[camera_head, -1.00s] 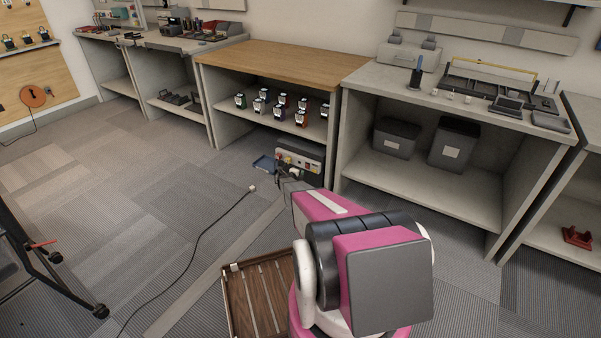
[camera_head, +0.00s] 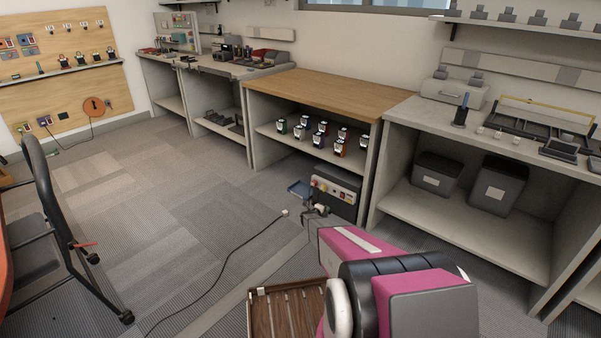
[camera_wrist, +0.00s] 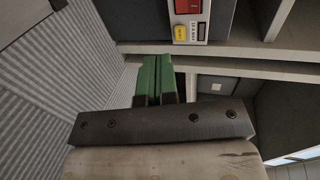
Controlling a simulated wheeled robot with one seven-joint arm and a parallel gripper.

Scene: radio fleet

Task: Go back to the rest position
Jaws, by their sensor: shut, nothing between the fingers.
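My gripper (camera_wrist: 158,80) shows in the wrist view as two green fingers pressed together, with nothing between them. In the head view my gripper (camera_head: 317,210) is small and partly hidden at the far end of my pink arm. It is in front of a dark electrical box (camera_head: 336,190) on the floor. The box's panel, with a red part and a yellow part (camera_wrist: 180,33), shows at the top of the wrist view, beyond the fingertips. Whether the fingers touch the box cannot be told.
A wooden slatted crate (camera_head: 262,312) is on the floor left of my arm. A black cable (camera_head: 225,265) crosses the carpet. A chair (camera_head: 50,220) stands at the left. Workbenches with a wooden top (camera_head: 320,90) line the back. Open carpet lies left of the cable.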

